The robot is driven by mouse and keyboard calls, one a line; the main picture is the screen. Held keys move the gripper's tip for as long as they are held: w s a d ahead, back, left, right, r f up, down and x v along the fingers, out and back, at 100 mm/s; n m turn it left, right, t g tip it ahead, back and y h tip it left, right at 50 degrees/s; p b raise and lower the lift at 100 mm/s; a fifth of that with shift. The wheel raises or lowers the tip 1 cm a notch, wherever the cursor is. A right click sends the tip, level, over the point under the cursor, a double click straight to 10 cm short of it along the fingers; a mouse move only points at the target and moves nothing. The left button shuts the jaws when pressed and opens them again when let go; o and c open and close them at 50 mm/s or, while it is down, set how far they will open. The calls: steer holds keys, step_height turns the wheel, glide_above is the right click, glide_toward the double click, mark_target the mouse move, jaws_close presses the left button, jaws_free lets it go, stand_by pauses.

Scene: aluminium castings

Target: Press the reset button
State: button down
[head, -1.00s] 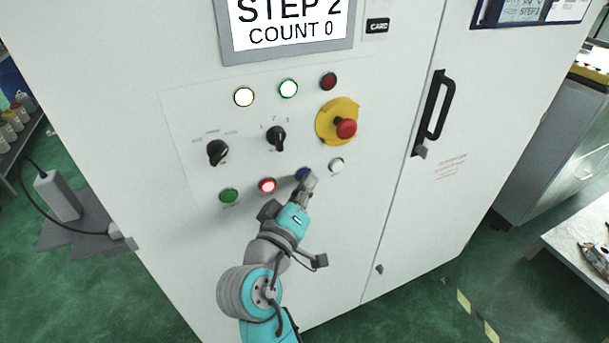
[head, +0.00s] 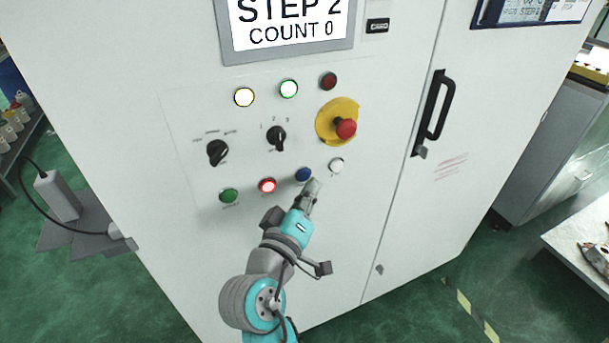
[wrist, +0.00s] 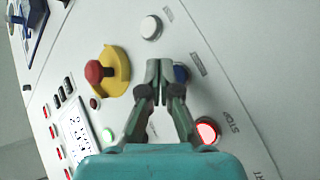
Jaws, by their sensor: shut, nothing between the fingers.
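A row of push buttons runs along the lower part of the panel: a green button (head: 229,195), a red lit button (head: 267,185), a blue button (head: 303,174) and a white button (head: 336,165). Their labels are too small to read in the head view, so I cannot tell by label which is reset. My gripper (head: 314,184) is shut and empty, its tips just below and right of the blue button, apparently off it. In the wrist view the shut fingers (wrist: 159,66) partly cover the blue button (wrist: 181,74); the lit red button (wrist: 207,131) is labelled STOP.
A red emergency stop (head: 346,128) on a yellow plate (head: 325,122) juts out above the row. Two black selector knobs (head: 277,138) and indicator lamps (head: 289,88) sit higher. The display (head: 290,22) reads STEP 2, COUNT 0. A black door handle (head: 432,112) is at right.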

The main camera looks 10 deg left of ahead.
steer(key=shift+s, duration=0.1)
steer(key=shift+s+d, duration=0.7)
steer(key=shift+s, duration=0.3)
steer(key=shift+s+d, duration=0.7)
steer(key=shift+s, duration=0.3)
steer(key=s+d+f+n+g+y, duration=0.1)
steer(key=s+d+f+y, duration=0.1)
steer(key=s+d+f, duration=0.45)
steer(key=s+d+f+g+y, duration=0.1)
steer(key=s+d+f+y, duration=0.15)
steer(key=f, duration=0.65)
steer(key=s+d+f+n+g+y, duration=0.1)
steer(key=s+d+f, duration=0.2)
steer(key=d+f, duration=0.3)
steer(key=s+d+m, duration=0.4)
steer(key=s, duration=0.9)
steer(key=s+d+m+h, duration=0.1)
steer(key=s+d+m, duration=0.3)
steer(key=s, duration=0.8)
steer(key=shift+s+m+g, duration=0.3)
steer(key=shift+s+m, duration=0.05)
steer(key=shift+m, duration=0.35)
